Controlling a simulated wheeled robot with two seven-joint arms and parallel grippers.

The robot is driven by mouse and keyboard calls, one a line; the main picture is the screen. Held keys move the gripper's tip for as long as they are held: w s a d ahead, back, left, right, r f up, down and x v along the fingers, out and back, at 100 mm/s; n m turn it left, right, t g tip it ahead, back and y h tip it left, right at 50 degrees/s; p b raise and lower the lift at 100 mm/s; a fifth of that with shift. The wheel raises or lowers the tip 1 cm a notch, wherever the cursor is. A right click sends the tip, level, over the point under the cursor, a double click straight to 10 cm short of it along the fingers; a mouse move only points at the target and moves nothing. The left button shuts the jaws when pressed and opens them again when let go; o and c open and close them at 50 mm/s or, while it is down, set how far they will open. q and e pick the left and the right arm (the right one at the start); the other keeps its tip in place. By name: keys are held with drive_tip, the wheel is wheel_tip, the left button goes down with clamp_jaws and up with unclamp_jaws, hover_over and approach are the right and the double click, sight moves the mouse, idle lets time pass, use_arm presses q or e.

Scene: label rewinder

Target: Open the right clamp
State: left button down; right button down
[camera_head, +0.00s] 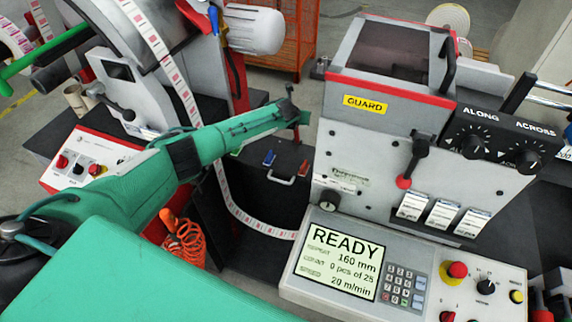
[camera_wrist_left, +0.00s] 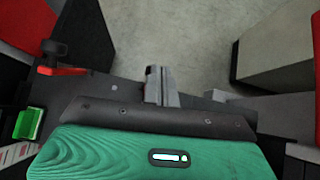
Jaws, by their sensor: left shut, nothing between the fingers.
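No part is labelled as the right clamp, so I cannot tell for certain which it is. A black lever with a red knob (camera_head: 411,160) hangs down on the front of the grey right-hand machine (camera_head: 375,150). My right gripper is not in view.
A label strip (camera_head: 250,222) loops across the gap. The control panel (camera_head: 340,262) reads READY. Another black lever (camera_head: 108,99) is on the left machine. Bare floor shows in the left wrist view (camera_wrist_left: 195,40).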

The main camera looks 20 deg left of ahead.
use_arm(q)
drive_tip(key=shift+w, duration=0.5)
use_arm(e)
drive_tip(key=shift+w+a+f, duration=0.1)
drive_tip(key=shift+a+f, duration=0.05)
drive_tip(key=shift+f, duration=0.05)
